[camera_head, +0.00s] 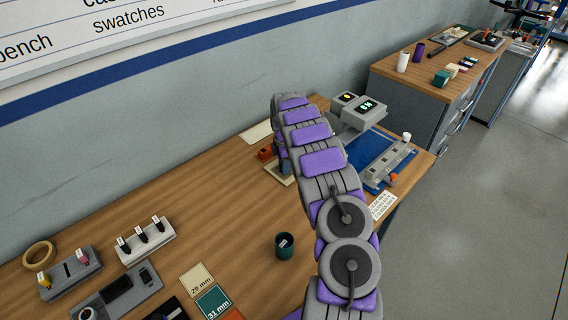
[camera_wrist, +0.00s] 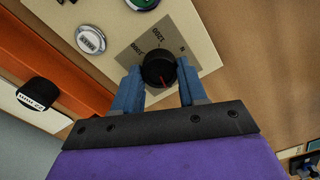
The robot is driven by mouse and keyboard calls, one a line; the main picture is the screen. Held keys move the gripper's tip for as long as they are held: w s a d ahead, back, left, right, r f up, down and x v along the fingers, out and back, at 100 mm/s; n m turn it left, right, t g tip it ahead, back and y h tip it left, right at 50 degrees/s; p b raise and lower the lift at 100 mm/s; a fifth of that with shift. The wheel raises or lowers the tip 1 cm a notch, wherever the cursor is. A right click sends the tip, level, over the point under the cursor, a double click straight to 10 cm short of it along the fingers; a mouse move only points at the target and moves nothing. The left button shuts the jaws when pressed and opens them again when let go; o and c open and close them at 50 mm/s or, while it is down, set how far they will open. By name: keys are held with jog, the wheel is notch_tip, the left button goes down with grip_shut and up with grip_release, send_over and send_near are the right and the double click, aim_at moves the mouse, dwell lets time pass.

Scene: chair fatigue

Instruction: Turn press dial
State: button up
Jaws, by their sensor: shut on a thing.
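The press dial (camera_wrist: 159,69) is a round black knob with a red pointer line, in the wrist view. It sits on a grey scale plate (camera_wrist: 140,43) with printed numbers, fixed to a cream panel (camera_wrist: 105,20). My gripper (camera_wrist: 160,82) has its two blue fingers on either side of the dial, shut on it. The red line points down and slightly right in the wrist view. In the head view my arm reaches over the bench and mostly hides the dial and gripper; part of the cream panel (camera_head: 280,174) shows beside the arm.
Next to the dial are a silver round button (camera_wrist: 90,39) and a green-rimmed round part (camera_wrist: 142,3). On the wooden bench (camera_head: 170,215) stand a dark green cup (camera_head: 285,246), a blue tray (camera_head: 372,152) and a grey display unit (camera_head: 363,114).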

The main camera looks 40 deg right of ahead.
jog(key=shift+r+m+p, duration=0.15)
jog(key=shift+m+p, duration=0.15)
jog(key=shift+p, duration=0.15)
jog(key=m+p, duration=0.2)
jog(key=p, duration=0.1)
jog(key=shift+w+r+m, duration=0.15)
jog(key=shift+m, duration=0.15)
jog(key=m+p, duration=0.3)
jog(key=shift+m, duration=0.4)
jog(key=m+p, duration=0.2)
jog(key=m, duration=0.2)
jog(key=shift+d+p, duration=0.1)
jog(key=shift+p, duration=0.2)
jog(key=m+p, duration=0.2)
jog(key=m, duration=0.3)
jog(key=shift+w, duration=0.1)
jog(key=m+p, duration=0.2)
jog(key=m, duration=0.1)
jog(key=shift+m, duration=0.3)
jog(key=m+p, duration=0.1)
jog(key=m, duration=0.2)
jog(key=shift+d+m, duration=0.1)
jog(key=shift+m, duration=0.2)
jog(key=m+p, duration=0.2)
jog(key=m, duration=0.4)
jog(key=shift+m, duration=0.4)
